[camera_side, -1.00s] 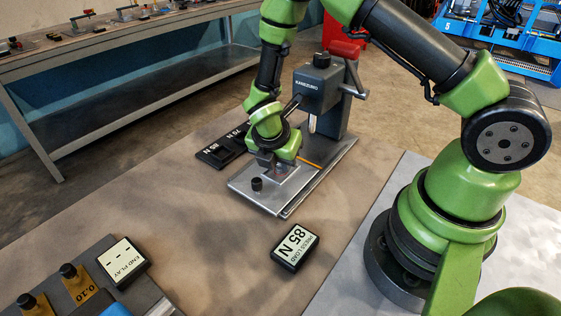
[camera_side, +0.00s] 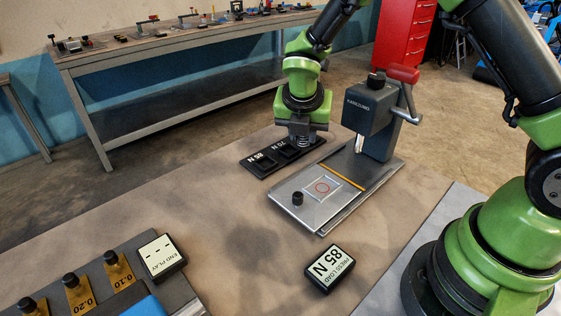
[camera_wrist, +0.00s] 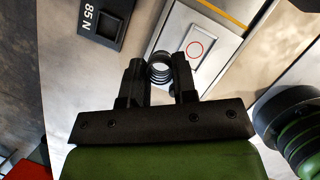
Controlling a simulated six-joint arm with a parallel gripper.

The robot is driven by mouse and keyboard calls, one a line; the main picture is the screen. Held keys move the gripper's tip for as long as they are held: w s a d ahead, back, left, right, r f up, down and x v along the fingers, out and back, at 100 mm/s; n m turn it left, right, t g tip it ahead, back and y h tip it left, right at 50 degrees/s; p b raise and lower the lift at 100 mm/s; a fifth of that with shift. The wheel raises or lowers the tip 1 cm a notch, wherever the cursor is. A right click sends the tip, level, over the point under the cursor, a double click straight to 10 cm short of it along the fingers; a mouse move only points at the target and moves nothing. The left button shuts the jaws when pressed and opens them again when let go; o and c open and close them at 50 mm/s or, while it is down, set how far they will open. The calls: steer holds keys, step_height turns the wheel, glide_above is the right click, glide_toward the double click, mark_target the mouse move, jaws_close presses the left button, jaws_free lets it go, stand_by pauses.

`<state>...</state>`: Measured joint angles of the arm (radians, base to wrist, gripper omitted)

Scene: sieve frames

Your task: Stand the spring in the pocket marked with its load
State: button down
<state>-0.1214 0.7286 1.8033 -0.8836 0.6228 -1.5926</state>
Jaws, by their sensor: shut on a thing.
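My gripper (camera_side: 302,138) is shut on a metal coil spring. In the wrist view the spring (camera_wrist: 160,68) sits between the two fingertips, with its round end showing. My gripper hangs by the right end of the black pocket tray (camera_side: 262,172), and hides that end in the side view. The 85 N pocket is at the tray's left; a 70 N label shows beside it. The wrist view also shows the 85 N pocket (camera_wrist: 108,24), left of the spring and apart from it. The press load display (camera_side: 330,268) reads 85 N.
The spring press (camera_side: 372,118) stands right of the tray, its plate (camera_side: 310,212) bearing a red circle and a black knob (camera_side: 297,198). An END PLAY display (camera_side: 162,256) and brass pieces marked 0.10 and 0.20 lie front left. The middle of the bench is clear.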

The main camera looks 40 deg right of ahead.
steer(key=w+a+n+t+y, duration=0.1)
steer(key=w+n+t+y, duration=0.15)
steer(key=w+n, duration=0.7)
steer(key=shift+g+y, duration=0.25)
steer(key=f, duration=1)
steer(key=shift+w+a+f, duration=0.1)
steer(key=shift+w+a, duration=0.05)
steer(key=shift+w, duration=0.15)
steer(key=shift+f, duration=0.1)
